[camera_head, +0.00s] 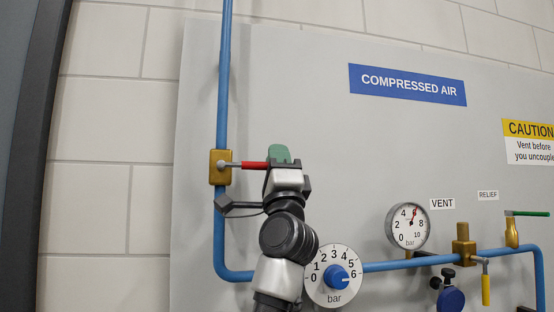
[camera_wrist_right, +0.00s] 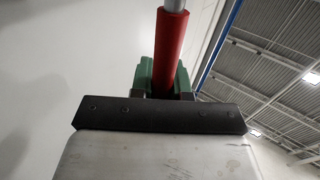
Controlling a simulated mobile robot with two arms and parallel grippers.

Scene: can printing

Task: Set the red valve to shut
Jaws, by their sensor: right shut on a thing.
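The red valve is a brass body (camera_head: 219,167) on the vertical blue pipe in the head view, with a red-sleeved lever (camera_head: 253,165) that points right, crosswise to the pipe. My right gripper (camera_head: 279,154) has green fingertips and is shut on the end of the red lever. In the right wrist view, the red lever (camera_wrist_right: 170,45) runs up between the two green fingers (camera_wrist_right: 161,75) of my right gripper. The gripper hides the lever's outer end in the head view. My left gripper is not in view.
A blue-knobbed dial (camera_head: 336,276) sits beside my right arm. A pressure gauge (camera_head: 408,226), a brass vent valve with a yellow lever (camera_head: 486,289) and a relief valve with a green lever (camera_head: 527,213) are to the right.

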